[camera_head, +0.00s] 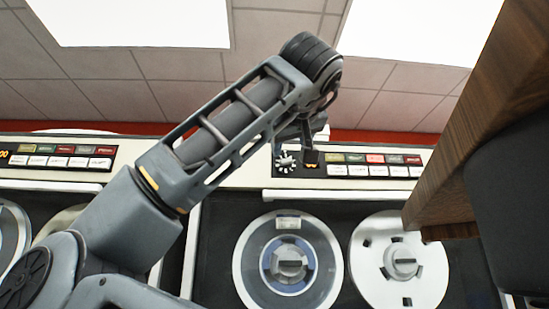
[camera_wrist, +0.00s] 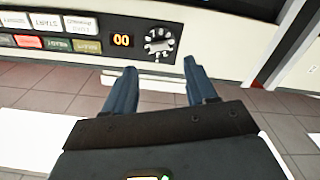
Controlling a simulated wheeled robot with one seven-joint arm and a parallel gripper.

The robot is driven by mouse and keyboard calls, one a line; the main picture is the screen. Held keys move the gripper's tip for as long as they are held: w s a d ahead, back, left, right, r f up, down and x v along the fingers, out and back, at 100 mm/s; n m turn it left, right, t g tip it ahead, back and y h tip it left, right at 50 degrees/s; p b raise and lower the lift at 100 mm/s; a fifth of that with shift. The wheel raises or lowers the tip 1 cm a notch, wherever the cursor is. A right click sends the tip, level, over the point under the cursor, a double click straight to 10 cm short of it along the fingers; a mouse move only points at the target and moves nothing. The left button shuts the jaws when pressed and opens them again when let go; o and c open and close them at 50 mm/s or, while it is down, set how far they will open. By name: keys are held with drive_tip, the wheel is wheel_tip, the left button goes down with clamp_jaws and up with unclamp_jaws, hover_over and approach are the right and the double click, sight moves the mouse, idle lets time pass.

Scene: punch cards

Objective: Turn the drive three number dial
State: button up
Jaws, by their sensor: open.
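The dial appears between and beyond the fingertips, with no contact visible. In the head view the gripper (camera_head: 311,152) is small and partly hidden by my arm, in front of the panel near the display.
Rows of coloured and white buttons (camera_head: 372,164) lie to the right of the display in the head view. Tape reels (camera_head: 335,262) are below the panel. A wooden edge (camera_head: 475,110) and a dark shape fill the right side. Another drive panel (camera_head: 60,155) is at left.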

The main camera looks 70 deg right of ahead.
sight(286, 160)
drive_tip(key=shift+p+x, duration=1.05)
drive_tip(key=shift+x, duration=2.85)
drive_tip(key=shift+s, duration=0.1)
clamp_jaws()
